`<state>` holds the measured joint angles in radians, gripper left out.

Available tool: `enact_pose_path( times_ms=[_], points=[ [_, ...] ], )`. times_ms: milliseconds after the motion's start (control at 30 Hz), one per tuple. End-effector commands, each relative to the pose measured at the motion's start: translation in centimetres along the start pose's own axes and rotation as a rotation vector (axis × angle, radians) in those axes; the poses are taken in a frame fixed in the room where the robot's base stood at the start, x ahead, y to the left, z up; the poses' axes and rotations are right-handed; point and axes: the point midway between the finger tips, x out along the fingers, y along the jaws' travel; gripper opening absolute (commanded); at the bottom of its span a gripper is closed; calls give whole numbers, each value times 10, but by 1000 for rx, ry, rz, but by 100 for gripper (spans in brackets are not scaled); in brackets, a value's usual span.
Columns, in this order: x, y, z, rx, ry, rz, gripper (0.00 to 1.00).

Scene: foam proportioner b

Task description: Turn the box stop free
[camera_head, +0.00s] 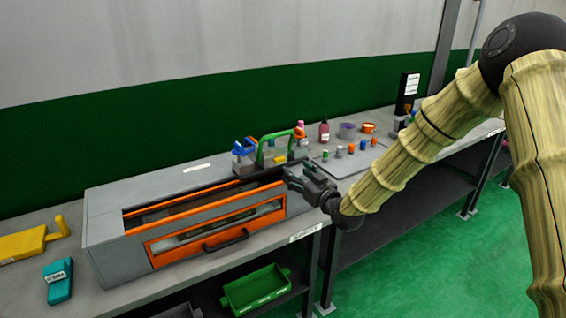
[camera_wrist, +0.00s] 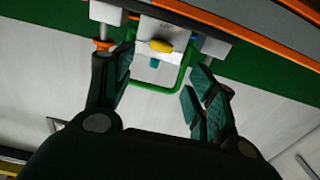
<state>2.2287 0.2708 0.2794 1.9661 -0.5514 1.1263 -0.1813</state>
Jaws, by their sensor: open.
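The long grey box (camera_head: 110,232) with orange trim lies on the bench, with a dark handle (camera_head: 226,240) on its front. At its right end stand a green loop (camera_head: 262,150) and blue and orange parts. My gripper (camera_head: 295,180) is at this end. In the wrist view my gripper (camera_wrist: 160,80) is open, with nothing between its fingers. Beyond the fingertips is a white plate (camera_wrist: 165,30) with a yellow knob (camera_wrist: 161,46), a small teal piece (camera_wrist: 154,63) and the green loop around it. I cannot tell for certain which part is the box stop.
A yellow tool (camera_head: 25,242) and a teal block (camera_head: 58,281) lie at left. A green crate (camera_head: 256,288) sits below the bench. A wall stands behind.

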Motion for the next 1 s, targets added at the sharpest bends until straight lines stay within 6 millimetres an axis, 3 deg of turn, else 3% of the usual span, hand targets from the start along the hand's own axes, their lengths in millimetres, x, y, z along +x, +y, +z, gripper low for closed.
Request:
enact_pose_path(
  times_ms=[500,700,1000],
  points=[
    [78,0,0,1,-2,0,57],
    [91,0,1,1,-2,1,57],
    [93,0,1,1,-2,1,57]
  ],
)
